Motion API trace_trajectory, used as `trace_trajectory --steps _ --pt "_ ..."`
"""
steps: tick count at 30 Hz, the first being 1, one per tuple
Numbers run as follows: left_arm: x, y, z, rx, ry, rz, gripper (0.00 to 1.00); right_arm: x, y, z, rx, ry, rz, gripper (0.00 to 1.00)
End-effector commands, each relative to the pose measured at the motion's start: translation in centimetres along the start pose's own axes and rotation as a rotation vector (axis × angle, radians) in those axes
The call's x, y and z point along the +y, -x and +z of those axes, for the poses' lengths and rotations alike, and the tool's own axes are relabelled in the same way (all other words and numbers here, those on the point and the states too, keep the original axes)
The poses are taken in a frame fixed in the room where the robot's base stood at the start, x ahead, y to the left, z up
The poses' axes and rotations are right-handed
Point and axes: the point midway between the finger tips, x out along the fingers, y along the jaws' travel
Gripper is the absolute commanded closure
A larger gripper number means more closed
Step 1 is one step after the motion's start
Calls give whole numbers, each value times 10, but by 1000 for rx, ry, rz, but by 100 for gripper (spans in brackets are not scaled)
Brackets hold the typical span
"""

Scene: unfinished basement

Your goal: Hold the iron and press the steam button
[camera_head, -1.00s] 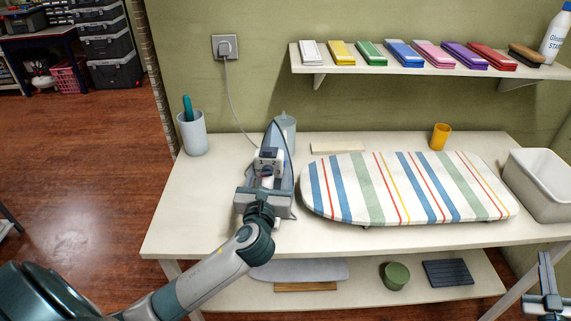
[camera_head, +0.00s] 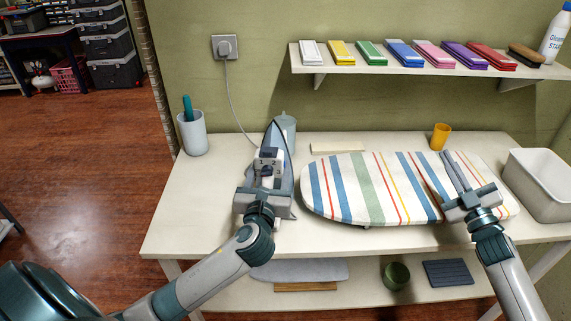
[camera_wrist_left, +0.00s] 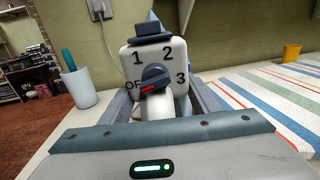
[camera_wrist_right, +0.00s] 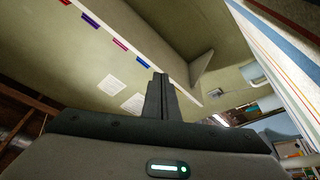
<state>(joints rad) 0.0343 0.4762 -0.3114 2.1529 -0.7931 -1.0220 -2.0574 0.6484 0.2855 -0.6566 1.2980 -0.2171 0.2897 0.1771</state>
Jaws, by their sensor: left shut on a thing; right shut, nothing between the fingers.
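The left wrist view shows the iron's white control head (camera_wrist_left: 120,52) with a dial (camera_wrist_left: 156,77) marked OFF, 1, 2, 3. The dial's red mark is toward OFF. A dark button (camera_wrist_left: 147,30) sits on top of the head. My right gripper (camera_head: 447,156) is shut and empty over the right part of the striped ironing board (camera_head: 347,195).
The iron's cord runs to a wall socket (camera_head: 225,46). A cup (camera_head: 194,135) stands left, a grey-blue container (camera_head: 287,128) behind the iron, an orange cup (camera_head: 440,136) behind the board, and a white bin (camera_head: 543,185) right. A wall shelf (camera_head: 430,69) overhangs the back.

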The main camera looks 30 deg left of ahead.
Motion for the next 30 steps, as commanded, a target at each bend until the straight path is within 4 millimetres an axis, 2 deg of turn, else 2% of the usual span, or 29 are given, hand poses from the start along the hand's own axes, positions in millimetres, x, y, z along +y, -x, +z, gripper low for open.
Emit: trace_trajectory --steps 3,9,13,18,21,24,30 --pt "0 0 -1 2 -1 1 100 -36 -22 -30 34 8 -73 100" --pt "0 0 -1 3 -1 1 100 -100 -45 -77 81 26 -202 100" --pt "0 0 -1 3 -1 1 100 -144 -51 -104 104 42 -292 100" --pt "0 0 -1 3 -1 1 100 -196 -49 -129 123 67 -400 100" --pt "0 0 -2 3 -1 1 100 -218 -45 -138 129 78 -446 100" --pt "0 0 -2 3 -1 1 100 -232 -42 -143 132 86 -477 100" --pt "0 0 -2 3 -1 1 100 -241 -39 -146 134 91 -496 100"
